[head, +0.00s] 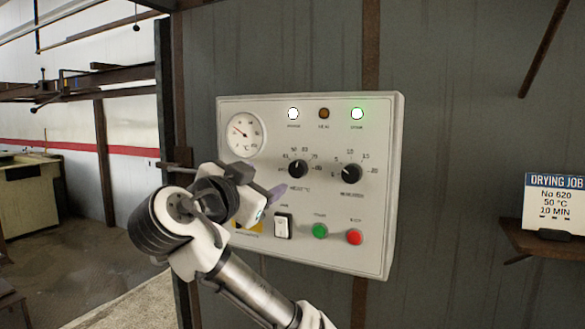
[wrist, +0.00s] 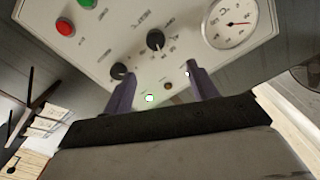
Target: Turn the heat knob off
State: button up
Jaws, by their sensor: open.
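The heat knob (head: 298,169) is a black round knob at the middle of the pale control panel (head: 385,225), under a printed temperature scale. In the wrist view the heat knob (wrist: 155,40) shows upside down, just beyond the gap between the fingers. Its exact setting is too small to read. My gripper (head: 276,193) is just left of and below the heat knob in the head view, apart from it. In the wrist view my gripper (wrist: 159,70) has its two purple fingers spread with nothing between them.
The minutes knob (head: 352,174) is close on the right. A rocker switch (head: 283,226), green button (head: 320,231) and red button (head: 355,237) lie below. The gauge (head: 245,134) and lit white (head: 293,114) and green (head: 357,114) lamps are above. A drying-job sign (head: 555,203) stands right.

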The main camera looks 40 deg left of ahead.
aim_at(295, 171)
jog(key=p+x, duration=0.1)
jog(key=x, duration=0.3)
jog(key=p+x, duration=0.2)
jog(key=x, duration=0.2)
jog(key=p+x, duration=0.2)
jog(key=x, duration=0.1)
jog(key=shift+w+d+f, duration=0.15)
jog(key=shift+w+f, duration=0.1)
jog(key=shift+w, duration=0.2)
jog(key=shift+w+f, duration=0.15)
jog(key=shift+w, duration=0.25)
jog(key=c, duration=1)
